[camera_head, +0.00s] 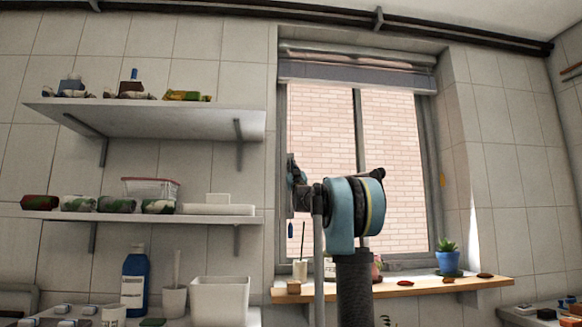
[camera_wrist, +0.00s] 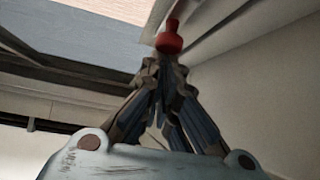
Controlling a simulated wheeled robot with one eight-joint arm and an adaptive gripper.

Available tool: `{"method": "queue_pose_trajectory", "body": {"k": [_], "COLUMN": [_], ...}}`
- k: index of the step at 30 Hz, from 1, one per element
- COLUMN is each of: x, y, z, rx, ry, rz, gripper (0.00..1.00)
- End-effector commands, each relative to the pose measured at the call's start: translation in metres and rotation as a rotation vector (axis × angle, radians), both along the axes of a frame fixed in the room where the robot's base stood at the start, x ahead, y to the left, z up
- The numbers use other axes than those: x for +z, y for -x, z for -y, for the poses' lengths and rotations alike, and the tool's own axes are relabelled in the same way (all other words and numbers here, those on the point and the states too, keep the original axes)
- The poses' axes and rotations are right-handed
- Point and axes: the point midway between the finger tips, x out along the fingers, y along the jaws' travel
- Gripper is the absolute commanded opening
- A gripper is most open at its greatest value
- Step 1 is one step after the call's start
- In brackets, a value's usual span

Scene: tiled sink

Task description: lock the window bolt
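In the wrist view a small red knob (camera_wrist: 169,41), which looks like the bolt's handle, stands out from the pale window frame (camera_wrist: 205,28). My gripper (camera_wrist: 164,66) is right below it in that picture. Its fingers are drawn together, with the tips at the knob's lower end. I cannot tell whether they touch it, and I see nothing held between them. In the head view the window (camera_head: 388,130) has grey frames and brick outside. My arm stands before it, with my gripper (camera_head: 292,183) at its left frame. The bolt is hidden there.
A wooden sill (camera_head: 405,288) under the window carries a blue potted plant (camera_head: 448,262) and small items. Two loaded shelves (camera_head: 150,118) are on the left wall. A blue bottle (camera_head: 134,282) and a white bin (camera_head: 220,300) stand below them. A rolled blind (camera_head: 350,72) hangs above the window.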

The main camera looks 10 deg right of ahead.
Motion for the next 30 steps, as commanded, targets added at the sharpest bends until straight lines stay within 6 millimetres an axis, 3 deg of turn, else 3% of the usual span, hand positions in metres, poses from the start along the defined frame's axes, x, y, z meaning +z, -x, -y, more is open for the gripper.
{"method": "queue_pose_trajectory", "body": {"k": [10,20,30], "x": [0.002,0.039,0.008], "y": [-0.003,0.005,0.033], "z": [-0.001,-0.006,-0.001], "rx": [-0.001,0.000,0.000], "ry": [0.000,0.000,0.000], "rz": [-0.007,-0.001,0.000], "gripper": [0.00,0.00,0.00]}}
